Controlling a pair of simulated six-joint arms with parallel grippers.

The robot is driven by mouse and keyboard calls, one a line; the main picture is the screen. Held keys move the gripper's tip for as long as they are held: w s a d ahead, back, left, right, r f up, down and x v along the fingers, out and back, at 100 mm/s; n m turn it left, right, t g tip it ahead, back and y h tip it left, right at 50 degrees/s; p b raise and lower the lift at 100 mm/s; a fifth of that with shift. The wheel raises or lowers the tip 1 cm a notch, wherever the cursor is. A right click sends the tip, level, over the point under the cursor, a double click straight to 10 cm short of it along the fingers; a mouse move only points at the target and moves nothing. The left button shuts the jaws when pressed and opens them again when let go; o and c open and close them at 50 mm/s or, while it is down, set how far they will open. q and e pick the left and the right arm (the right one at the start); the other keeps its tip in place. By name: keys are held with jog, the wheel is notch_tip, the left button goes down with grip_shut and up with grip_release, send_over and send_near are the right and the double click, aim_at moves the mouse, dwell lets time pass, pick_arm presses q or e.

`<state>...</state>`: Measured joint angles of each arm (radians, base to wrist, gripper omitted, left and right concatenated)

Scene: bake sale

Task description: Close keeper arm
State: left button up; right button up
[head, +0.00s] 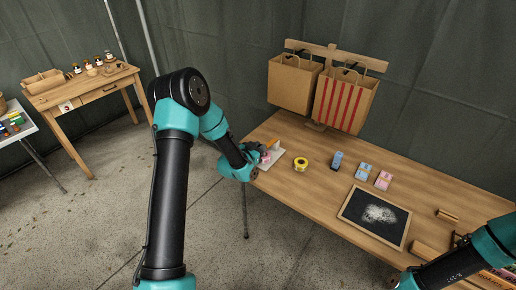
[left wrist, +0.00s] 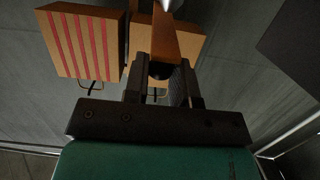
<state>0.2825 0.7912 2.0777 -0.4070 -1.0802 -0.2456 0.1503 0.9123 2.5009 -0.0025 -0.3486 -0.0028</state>
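I cannot pick out the keeper arm with certainty. My left gripper (head: 264,150) is over the table's far left corner, close to a whitish item with pink on it (head: 271,158). In the left wrist view its fingers (left wrist: 162,80) stand apart with an orange-brown tapering piece with a silvery tip (left wrist: 176,38) between them. An orange bit shows beside the gripper in the head view.
A wooden rack (head: 335,54) holds a plain bag (head: 291,86) and a red-striped bag (head: 345,102) behind the table (head: 312,192). On the table are a yellow roll (head: 300,164), small blue and pink items and a framed dark board (head: 361,222). Wooden pieces lie at right.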

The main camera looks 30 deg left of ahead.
pick_arm(q)
jog(key=o, duration=0.4)
jog(key=v, duration=1.7)
jog(key=shift+s+a, duration=0.1)
jog(key=shift+s, duration=0.1)
